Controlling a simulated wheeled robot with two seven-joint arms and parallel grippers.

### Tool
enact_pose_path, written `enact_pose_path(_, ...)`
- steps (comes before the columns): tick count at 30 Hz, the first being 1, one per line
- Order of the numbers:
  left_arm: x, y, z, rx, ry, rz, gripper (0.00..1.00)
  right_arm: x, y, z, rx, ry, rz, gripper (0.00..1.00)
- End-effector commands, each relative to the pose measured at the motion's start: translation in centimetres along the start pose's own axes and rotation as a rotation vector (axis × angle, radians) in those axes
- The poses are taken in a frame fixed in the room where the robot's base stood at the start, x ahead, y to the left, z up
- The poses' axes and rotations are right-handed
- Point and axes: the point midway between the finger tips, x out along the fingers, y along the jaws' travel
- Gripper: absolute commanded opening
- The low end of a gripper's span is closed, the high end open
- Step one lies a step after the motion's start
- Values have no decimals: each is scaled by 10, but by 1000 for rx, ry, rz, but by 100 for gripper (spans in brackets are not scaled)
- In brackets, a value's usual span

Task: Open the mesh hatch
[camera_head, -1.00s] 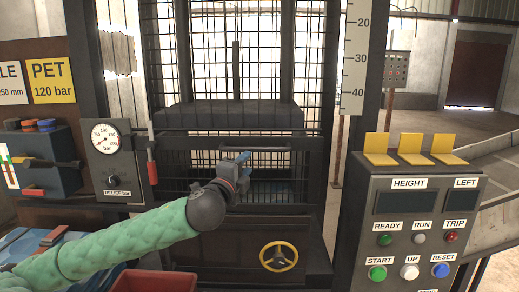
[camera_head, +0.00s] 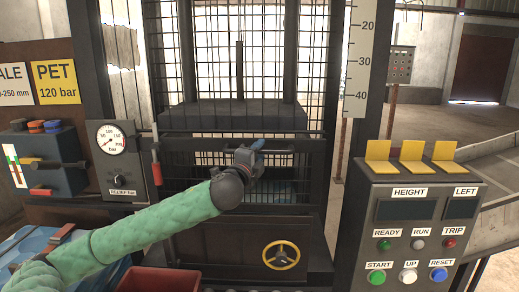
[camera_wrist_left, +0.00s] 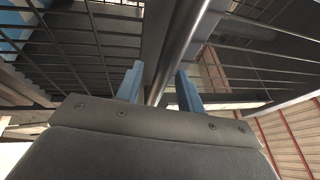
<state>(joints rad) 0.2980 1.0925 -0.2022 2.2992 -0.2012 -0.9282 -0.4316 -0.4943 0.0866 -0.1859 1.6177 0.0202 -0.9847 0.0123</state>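The mesh hatch (camera_head: 205,160) is the dark wire-grid panel low in the press frame, and it looks closed. Its horizontal handle bar (camera_head: 280,151) runs across its upper part. My left gripper (camera_head: 257,146) is at the bar and hides part of it. In the left wrist view, the two blue fingers of the gripper (camera_wrist_left: 159,83) stand apart. The metal bar (camera_wrist_left: 184,40) runs between them, nearer the right finger, with a gap at the left one. Contact cannot be told. My right gripper is out of view.
A dark block (camera_head: 235,116) sits behind the mesh above the hatch. A yellow handwheel (camera_head: 281,255) is below. The control console (camera_head: 420,215) stands to the right, the gauge panel (camera_head: 118,160) to the left. A red bin (camera_head: 160,279) is at the bottom.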

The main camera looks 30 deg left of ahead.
Motion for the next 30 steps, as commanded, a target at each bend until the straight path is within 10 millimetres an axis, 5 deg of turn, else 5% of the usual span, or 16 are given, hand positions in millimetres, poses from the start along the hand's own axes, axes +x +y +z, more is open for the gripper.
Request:
enact_pose_path(12,6,0,0,1,0,0,38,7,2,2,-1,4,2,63)
enact_pose_path(19,6,1,0,1,0,0,0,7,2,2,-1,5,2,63)
enact_pose_path(30,6,3,0,3,0,-5,0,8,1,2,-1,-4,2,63)
